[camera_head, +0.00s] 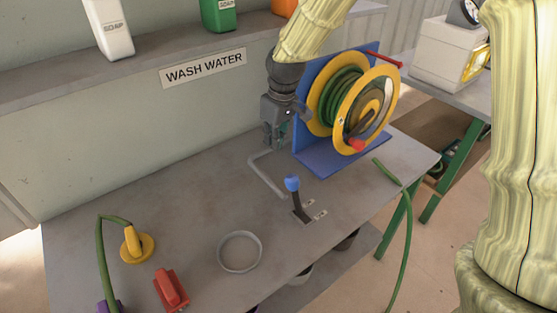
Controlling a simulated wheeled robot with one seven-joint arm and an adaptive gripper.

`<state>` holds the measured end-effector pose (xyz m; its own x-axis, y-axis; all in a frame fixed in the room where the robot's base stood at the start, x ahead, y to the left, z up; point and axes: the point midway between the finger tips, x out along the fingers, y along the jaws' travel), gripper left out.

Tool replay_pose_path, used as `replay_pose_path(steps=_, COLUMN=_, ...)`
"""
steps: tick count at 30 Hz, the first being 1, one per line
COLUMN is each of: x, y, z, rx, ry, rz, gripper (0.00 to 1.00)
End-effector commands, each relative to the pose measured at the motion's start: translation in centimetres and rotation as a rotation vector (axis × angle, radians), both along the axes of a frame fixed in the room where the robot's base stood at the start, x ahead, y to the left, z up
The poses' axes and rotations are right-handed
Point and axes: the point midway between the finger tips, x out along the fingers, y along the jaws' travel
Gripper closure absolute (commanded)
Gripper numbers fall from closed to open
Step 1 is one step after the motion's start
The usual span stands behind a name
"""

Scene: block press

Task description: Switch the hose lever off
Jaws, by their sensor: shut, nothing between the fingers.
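A lever with a blue knob (292,183) and a dark shaft stands on the grey table. Its shaft rises from a small dark base with two pale labels, too small to read, and leans slightly left. A hose reel (341,117) with yellow rims and green hose stands behind it on a blue stand. My gripper (272,145) points down, above and behind the lever, left of the reel. It is shut and empty, apart from the lever. Its fingertips are small and partly unclear in this view.
A bent grey bar (264,178) lies between my gripper and the lever. A shelf (150,62) labelled WASH WATER runs behind. Loose green hose (406,235) hangs off the right edge.

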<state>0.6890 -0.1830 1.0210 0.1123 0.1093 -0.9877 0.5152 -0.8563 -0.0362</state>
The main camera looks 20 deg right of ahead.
Motion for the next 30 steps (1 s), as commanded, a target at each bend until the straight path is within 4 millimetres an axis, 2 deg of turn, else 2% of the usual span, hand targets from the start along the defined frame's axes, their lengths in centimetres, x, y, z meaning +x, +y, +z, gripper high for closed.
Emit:
replay_pose_path(steps=5, x=0.1, y=0.1, z=-1.5, rx=-0.001, ry=0.002, rz=-0.002, gripper=1.0)
replay_pose_path(steps=25, x=1.0, y=0.8, z=-9.7, rx=0.0, ry=0.002, rz=-0.005, gripper=1.0)
replay_pose_path(steps=30, x=-0.8, y=-0.2, z=-9.1, rx=-0.001, ry=0.001, rz=-0.004, gripper=1.0)
